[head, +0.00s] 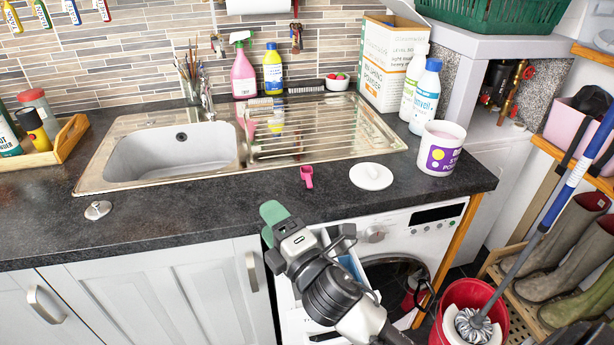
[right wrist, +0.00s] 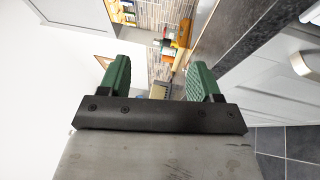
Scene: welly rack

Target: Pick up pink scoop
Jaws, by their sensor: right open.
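The pink scoop (head: 307,177) lies on the dark worktop (head: 190,212), just in front of the metal draining board and left of a round white lid (head: 371,176). My right gripper (head: 270,224), with green fingers, is at the worktop's front edge, in front and to the left of the scoop and apart from it. In the right wrist view the gripper (right wrist: 160,72) is open, with nothing between its fingers. The scoop is not visible in that view. My left gripper is not in view.
A white tub with a purple label (head: 441,148) stands right of the lid. The sink (head: 170,150) is behind left, and a sink plug (head: 97,210) lies at the left. Bottles and a box (head: 392,60) stand behind.

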